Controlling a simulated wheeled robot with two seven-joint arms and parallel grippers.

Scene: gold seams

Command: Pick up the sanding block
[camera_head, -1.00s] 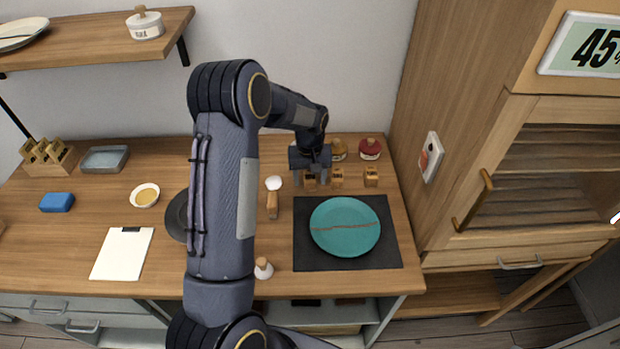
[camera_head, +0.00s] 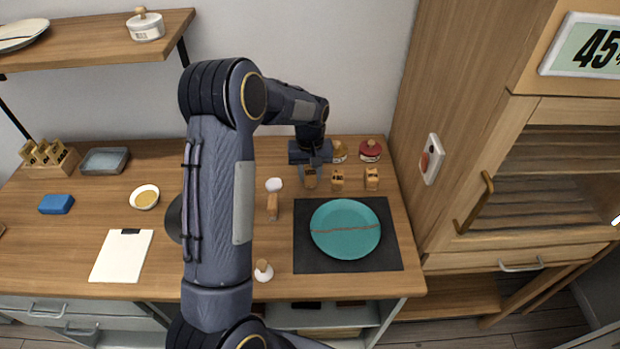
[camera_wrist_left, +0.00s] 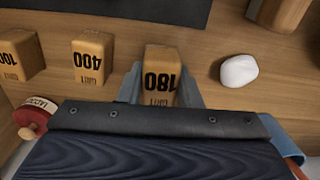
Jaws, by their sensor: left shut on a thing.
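My left gripper (camera_head: 312,168) is shut on a wooden sanding block (camera_head: 310,180) at the back of the worktop. In the left wrist view this block (camera_wrist_left: 160,80) shows the number 180, upside down, between the two grey fingers. Whether it is clear of the worktop I cannot tell. Two similar blocks stand to its right in the head view: a middle one (camera_head: 337,182), marked 400 (camera_wrist_left: 92,55) in the wrist view, and a right one (camera_head: 371,179), whose number is cut off (camera_wrist_left: 20,53). My right gripper is not in view.
A teal plate with a seam (camera_head: 345,228) lies on a dark mat (camera_head: 310,262) in front of the blocks. A white rounded thing (camera_head: 274,185) and a wooden piece (camera_head: 272,207) are left of the gripped block. A red-lidded jar (camera_head: 370,150) stands behind.

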